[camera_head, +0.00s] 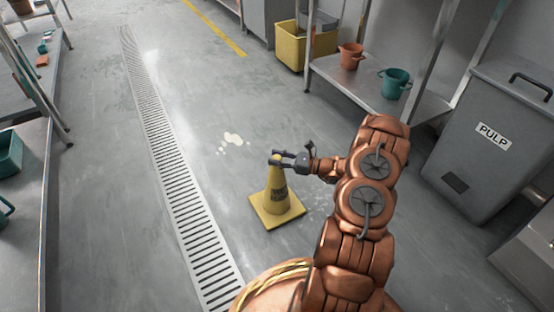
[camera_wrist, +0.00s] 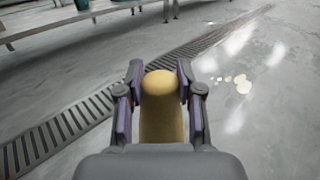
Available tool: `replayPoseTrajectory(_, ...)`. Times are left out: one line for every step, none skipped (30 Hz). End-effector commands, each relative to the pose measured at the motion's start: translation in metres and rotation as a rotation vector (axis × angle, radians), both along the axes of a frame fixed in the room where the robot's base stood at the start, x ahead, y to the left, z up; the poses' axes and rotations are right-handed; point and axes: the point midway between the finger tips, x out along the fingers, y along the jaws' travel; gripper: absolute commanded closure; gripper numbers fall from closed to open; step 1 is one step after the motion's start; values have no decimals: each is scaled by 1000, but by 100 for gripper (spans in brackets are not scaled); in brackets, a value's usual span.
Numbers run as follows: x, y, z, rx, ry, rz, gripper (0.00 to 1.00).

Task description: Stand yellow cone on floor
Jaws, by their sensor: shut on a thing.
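The yellow cone (camera_head: 276,196) is upright, its square base at floor level in the head view; I cannot tell whether the base touches the floor. It bears dark lettering on its side. My gripper (camera_head: 275,158) reaches in from the right and is shut on the cone near its rounded top. In the wrist view the cone's top (camera_wrist: 160,100) sits between the two fingers of my gripper (camera_wrist: 159,82). The cone's base is hidden in the wrist view.
A floor drain grate (camera_head: 165,150) runs left of the cone. A pale spill (camera_head: 233,138) lies behind it. A grey PULP bin (camera_head: 483,150), a shelf with an orange pot (camera_head: 351,56) and a teal pot (camera_head: 395,83), and a yellow mop bucket (camera_head: 292,47) stand right and behind.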

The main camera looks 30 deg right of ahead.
Motion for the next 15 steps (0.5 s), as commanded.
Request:
replayPoseTrajectory(0, 0, -1, -1, 2, -1, 63)
replayPoseTrajectory(0, -1, -1, -1, 2, -1, 60)
replayPoseTrajectory(0, -1, -1, -1, 2, -1, 56)
replayPoseTrajectory(0, -1, 0, -1, 2, -1, 53)
replayPoseTrajectory(0, -1, 0, -1, 2, -1, 50)
replayPoseTrajectory(0, -1, 0, -1, 2, -1, 45)
replayPoseTrajectory(0, -1, 0, -1, 2, -1, 42)
replayPoseTrajectory(0, -1, 0, -1, 1, -1, 39)
replayPoseTrajectory(0, -1, 0, -1, 1, -1, 39)
replayPoseTrajectory(0, -1, 0, -1, 1, -1, 39)
replayPoseTrajectory(0, -1, 0, -1, 1, -1, 39)
replayPoseTrajectory(0, 0, 0, -1, 1, -1, 39)
replayPoseTrajectory(0, 0, 0, -1, 1, -1, 39)
replayPoseTrajectory(0, 0, 0, -1, 1, -1, 39)
replayPoseTrajectory(0, 0, 0, -1, 1, -1, 39)
